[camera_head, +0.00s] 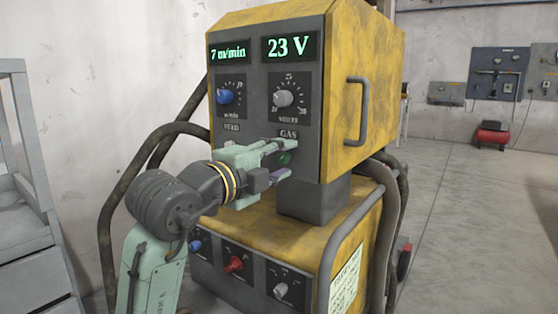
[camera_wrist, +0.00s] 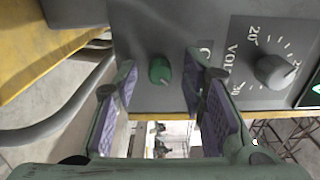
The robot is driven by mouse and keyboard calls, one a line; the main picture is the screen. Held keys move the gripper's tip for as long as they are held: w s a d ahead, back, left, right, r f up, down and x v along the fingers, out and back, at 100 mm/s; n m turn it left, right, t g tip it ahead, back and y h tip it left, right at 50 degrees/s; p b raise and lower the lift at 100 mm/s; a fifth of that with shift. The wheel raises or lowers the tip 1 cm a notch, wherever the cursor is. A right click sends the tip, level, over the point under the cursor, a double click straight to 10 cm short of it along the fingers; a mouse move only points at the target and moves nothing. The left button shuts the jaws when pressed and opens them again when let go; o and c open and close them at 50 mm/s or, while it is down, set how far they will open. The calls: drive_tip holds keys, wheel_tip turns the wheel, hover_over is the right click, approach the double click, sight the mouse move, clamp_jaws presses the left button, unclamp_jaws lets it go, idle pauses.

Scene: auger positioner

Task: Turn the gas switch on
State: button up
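The gas switch is a small green knob under the GAS label on the dark front panel of the yellow machine (camera_head: 372,50). In the head view the green knob (camera_head: 284,159) shows partly between my gripper's fingers. My gripper (camera_head: 286,160) is at the panel's lower part. In the wrist view the green knob (camera_wrist: 159,70) sits between the purple finger pads, nearer the left one. A light pointer line marks it. My gripper (camera_wrist: 165,95) is open, with visible gaps between the pads and the knob.
The grey voltage knob (camera_head: 283,98) and blue feed knob (camera_head: 225,96) are above my gripper, below two green-lit displays. A lower yellow box (camera_head: 300,235) carries a red switch (camera_head: 234,264). A grey handle (camera_head: 356,110) and several thick hoses flank the machine.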

drive_tip(key=v, duration=1.2)
